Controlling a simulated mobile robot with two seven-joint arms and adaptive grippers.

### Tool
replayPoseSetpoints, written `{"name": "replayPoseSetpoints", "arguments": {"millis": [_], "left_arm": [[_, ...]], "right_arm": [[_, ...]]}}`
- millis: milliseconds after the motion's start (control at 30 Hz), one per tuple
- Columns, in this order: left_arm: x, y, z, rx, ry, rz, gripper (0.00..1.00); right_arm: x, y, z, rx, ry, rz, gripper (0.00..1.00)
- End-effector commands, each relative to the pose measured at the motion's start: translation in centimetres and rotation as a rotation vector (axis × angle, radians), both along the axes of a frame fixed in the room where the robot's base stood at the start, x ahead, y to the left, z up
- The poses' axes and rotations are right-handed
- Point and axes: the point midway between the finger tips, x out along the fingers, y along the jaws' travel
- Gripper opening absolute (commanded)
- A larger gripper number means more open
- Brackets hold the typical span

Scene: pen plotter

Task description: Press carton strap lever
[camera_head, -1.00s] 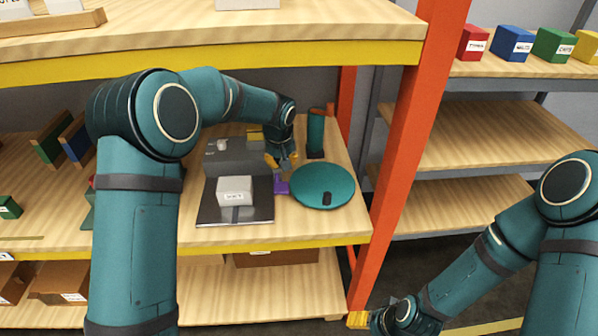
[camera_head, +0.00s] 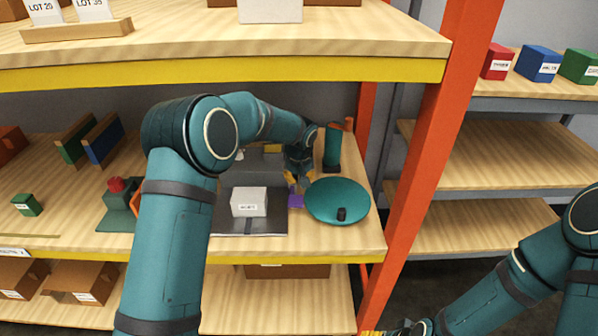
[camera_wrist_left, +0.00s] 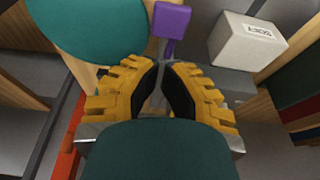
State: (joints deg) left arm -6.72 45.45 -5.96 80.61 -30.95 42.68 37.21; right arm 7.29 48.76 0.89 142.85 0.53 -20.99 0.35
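The purple lever (camera_head: 296,200) sits at the right side of a grey strapping machine (camera_head: 262,163) on the middle shelf. In the left wrist view, its block-shaped purple head (camera_wrist_left: 172,20) and short stem show just beyond my fingertips. A white carton (camera_head: 249,202) rests on the machine's dark plate; it also shows in the left wrist view (camera_wrist_left: 243,42). My left gripper (camera_head: 293,180) is just behind and above the lever, its yellow fingertips (camera_wrist_left: 160,66) drawn together and empty. Contact with the lever cannot be told. My right gripper (camera_head: 378,333) is mostly cut off at the bottom edge.
A round teal disc (camera_head: 337,201) with a black knob lies right of the lever, and a teal cylinder (camera_head: 332,146) stands behind it. An orange post (camera_head: 425,150) bounds the shelf at right. The upper shelf's yellow edge (camera_head: 220,72) hangs over my left arm.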

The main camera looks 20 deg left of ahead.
Motion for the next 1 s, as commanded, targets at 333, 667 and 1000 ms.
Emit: {"name": "replayPoseSetpoints", "arguments": {"millis": [333, 667, 1000], "left_arm": [[1.1, 0.3, -6.1, -0.001, 0.002, 0.0, 0.0], [1.1, 0.3, -7.9, -0.002, -0.001, 0.001, 0.0], [1.1, 0.3, -8.1, 0.0, -0.004, 0.0, 0.0]], "right_arm": [[-0.2, 0.0, -0.5, 0.0, 0.004, 0.003, 0.66], [-0.2, 0.0, -0.6, 0.001, 0.005, 0.004, 0.66], [-0.2, 0.0, -0.9, 0.001, 0.005, 0.004, 0.66]]}}
